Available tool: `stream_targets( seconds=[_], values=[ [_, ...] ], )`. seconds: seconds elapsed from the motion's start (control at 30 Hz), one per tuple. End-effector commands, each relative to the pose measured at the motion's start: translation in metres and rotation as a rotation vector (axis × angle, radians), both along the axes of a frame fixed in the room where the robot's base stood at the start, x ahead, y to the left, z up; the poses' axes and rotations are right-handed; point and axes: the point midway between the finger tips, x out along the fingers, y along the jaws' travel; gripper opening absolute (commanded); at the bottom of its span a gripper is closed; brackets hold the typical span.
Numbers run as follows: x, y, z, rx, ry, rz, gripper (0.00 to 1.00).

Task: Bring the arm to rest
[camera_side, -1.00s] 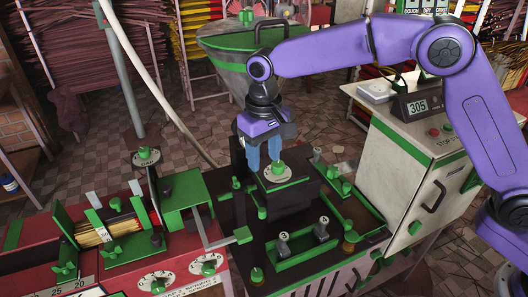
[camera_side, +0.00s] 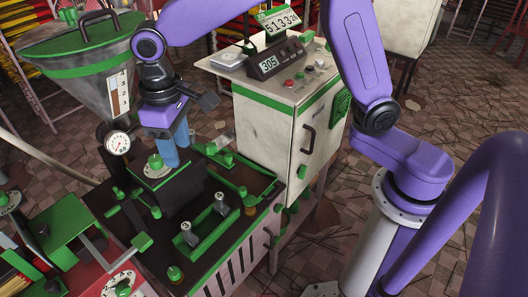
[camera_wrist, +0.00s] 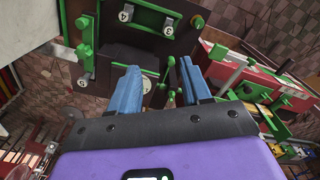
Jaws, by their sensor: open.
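My gripper (camera_side: 176,152) has two blue fingers and a purple body. In the side view it points down over the dark extruder machine (camera_side: 178,192), close behind and to the right of a white dial with a green knob (camera_side: 155,163). In the wrist view my gripper (camera_wrist: 158,66) has its fingers spread, with nothing held between them. The dark machine block (camera_wrist: 135,52) shows beyond the fingers, and part of the dial is hidden behind the left finger. Whether the fingertips touch anything I cannot tell.
A green-rimmed hopper (camera_side: 85,62) with a gauge (camera_side: 118,144) stands behind the machine. A pale cabinet (camera_side: 285,125) with a display reading 305 (camera_side: 270,64) stands to its right. Numbered weights (camera_side: 188,232) sit in the front tray. A red machine (camera_side: 105,280) is at left.

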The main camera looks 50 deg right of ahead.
Motion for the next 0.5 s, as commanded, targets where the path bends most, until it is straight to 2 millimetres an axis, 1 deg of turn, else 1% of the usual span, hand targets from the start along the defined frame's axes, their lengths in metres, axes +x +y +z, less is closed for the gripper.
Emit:
stream_targets(
  seconds=[0.03, 0.17, 0.2, 0.37, 0.5],
  values=[
    [-0.017, -0.014, 0.005, 0.002, -0.001, 0.04, 0.48],
    [-0.058, -0.047, 0.01, 0.005, -0.005, 0.146, 0.48],
    [-0.071, -0.058, 0.011, 0.007, -0.008, 0.179, 0.48],
    [-0.123, -0.104, 0.01, 0.011, -0.011, 0.309, 0.48],
    [-0.167, -0.146, 0.004, 0.014, -0.014, 0.422, 0.48]
  ],
)
